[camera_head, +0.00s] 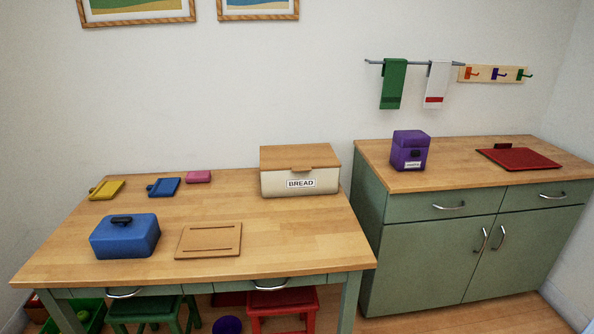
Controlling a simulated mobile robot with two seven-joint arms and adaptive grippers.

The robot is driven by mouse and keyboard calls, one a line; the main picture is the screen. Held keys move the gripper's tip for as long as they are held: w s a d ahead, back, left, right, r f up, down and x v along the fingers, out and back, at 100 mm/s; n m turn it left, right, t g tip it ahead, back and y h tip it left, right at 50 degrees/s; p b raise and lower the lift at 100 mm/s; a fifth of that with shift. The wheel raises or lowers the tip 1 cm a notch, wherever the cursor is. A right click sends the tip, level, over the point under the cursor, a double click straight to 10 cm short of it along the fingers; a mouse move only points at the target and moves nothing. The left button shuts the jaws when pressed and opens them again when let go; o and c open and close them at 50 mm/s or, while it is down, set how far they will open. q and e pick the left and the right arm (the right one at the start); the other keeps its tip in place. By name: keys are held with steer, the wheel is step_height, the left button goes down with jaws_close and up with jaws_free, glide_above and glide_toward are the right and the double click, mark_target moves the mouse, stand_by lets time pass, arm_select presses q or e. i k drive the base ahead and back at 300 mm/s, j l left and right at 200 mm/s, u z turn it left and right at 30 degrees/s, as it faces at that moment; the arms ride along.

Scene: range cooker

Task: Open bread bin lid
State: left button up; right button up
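The bread bin (318,186) is a cream box with a "BREAD" label on its front. It stands at the back right of the wooden table. Its wooden lid (298,156) lies flat on top and looks closed. Neither of my grippers shows in the head view.
On the table (290,239) are a blue lidded box (125,240), a wooden board (209,240), small yellow (108,190) and blue (164,187) items and a pink block (198,176). A green cabinet (430,240) with a purple canister (409,152) stands right. Table front right is clear.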

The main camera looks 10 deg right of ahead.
mark_target(303, 157)
steer(key=i+l+z, duration=0.25)
steer(key=i, duration=0.7)
steer(key=j, duration=0.1)
